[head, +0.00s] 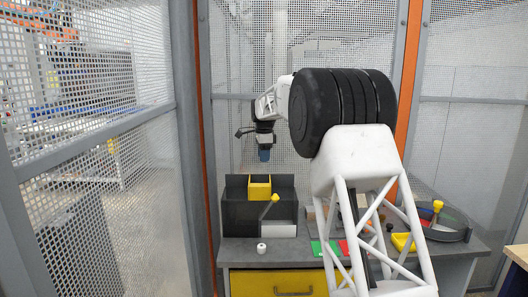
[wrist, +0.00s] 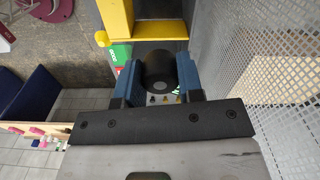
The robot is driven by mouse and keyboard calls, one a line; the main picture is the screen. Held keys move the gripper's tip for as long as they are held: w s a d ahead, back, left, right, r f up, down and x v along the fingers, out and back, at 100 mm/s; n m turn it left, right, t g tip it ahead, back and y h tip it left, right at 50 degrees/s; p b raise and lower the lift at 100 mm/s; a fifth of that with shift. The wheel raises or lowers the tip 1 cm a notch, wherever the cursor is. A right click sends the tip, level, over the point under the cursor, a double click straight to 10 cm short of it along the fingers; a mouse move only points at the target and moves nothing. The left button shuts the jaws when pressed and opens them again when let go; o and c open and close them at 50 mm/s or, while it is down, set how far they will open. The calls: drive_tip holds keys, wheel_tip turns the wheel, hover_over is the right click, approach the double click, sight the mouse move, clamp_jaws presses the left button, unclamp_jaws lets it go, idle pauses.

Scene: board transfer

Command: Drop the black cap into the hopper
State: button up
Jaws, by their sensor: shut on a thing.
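My gripper (wrist: 158,86) has blue fingers and is shut on the black cap (wrist: 157,66), a dark round piece between them in the wrist view. In the head view my gripper (head: 264,153) is high above the back left of the bench, pointing down; the cap cannot be made out there. Below it stands a dark grey box with a yellow front piece (head: 259,189), which appears to be the hopper. Yellow edges (wrist: 118,18) show beyond the fingers in the wrist view, with the cap apart from them.
A yellow-ended lever (head: 269,207) slants beside the box. A small white cylinder (head: 262,248) stands in front. Green (head: 322,248) and red patches, a yellow bin (head: 402,241) and a curved grey tray (head: 456,235) lie to the right. Mesh walls (head: 105,140) enclose the bench.

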drive_tip(key=shift+f, duration=1.65)
drive_tip(key=o, duration=1)
drive_tip(key=shift+r, duration=3.85)
